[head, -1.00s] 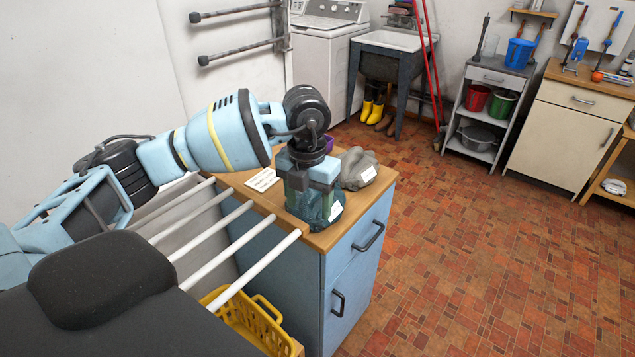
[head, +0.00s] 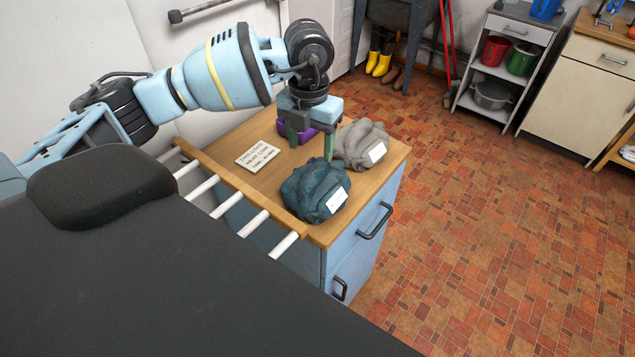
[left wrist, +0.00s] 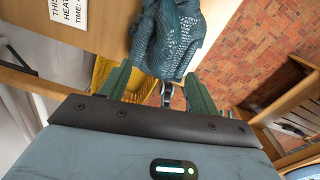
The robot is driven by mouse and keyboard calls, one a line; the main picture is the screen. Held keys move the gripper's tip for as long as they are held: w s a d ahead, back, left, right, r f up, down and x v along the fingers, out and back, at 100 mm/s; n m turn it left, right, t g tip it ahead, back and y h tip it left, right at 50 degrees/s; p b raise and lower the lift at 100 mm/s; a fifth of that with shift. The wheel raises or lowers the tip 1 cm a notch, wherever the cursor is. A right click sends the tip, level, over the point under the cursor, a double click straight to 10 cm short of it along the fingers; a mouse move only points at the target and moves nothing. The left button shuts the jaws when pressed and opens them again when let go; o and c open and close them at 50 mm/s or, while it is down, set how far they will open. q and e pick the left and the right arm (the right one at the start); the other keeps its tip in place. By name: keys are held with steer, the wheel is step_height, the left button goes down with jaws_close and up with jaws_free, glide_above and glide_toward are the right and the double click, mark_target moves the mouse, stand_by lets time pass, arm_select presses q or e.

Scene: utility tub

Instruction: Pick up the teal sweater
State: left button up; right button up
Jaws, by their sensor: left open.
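The teal sweater (head: 312,192), a bundled knit with a white tag, lies on the wooden top of the blue cabinet near its front edge in the head view. It also shows in the left wrist view (left wrist: 168,42), just beyond the fingertips. My left gripper (head: 310,150) is open and empty, pointing down behind the sweater in the head view. In the left wrist view its two green fingers (left wrist: 156,76) are spread wide, with no cloth clearly between them. Whether a fingertip touches the sweater I cannot tell. My right gripper is not in view.
A grey bundle (head: 360,145) with a white tag lies right beside the teal sweater. A purple item (head: 288,134) is behind the gripper, and a printed card (head: 257,156) lies to the left. White rails run along the cabinet's left side. The tiled floor (head: 480,240) at right is clear.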

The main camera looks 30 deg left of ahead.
mark_target(315, 168)
arm_select(q)
steer(key=shift+w+d+f, duration=0.15)
steer(key=shift+w+f, duration=0.05)
steer(key=shift+f, duration=1.65)
steer(key=shift+w+d+f, duration=0.1)
steer(key=shift+w+f, duration=0.05)
steer(key=shift+f, duration=1.7)
steer(key=shift+c, duration=0.4)
jaws_close()
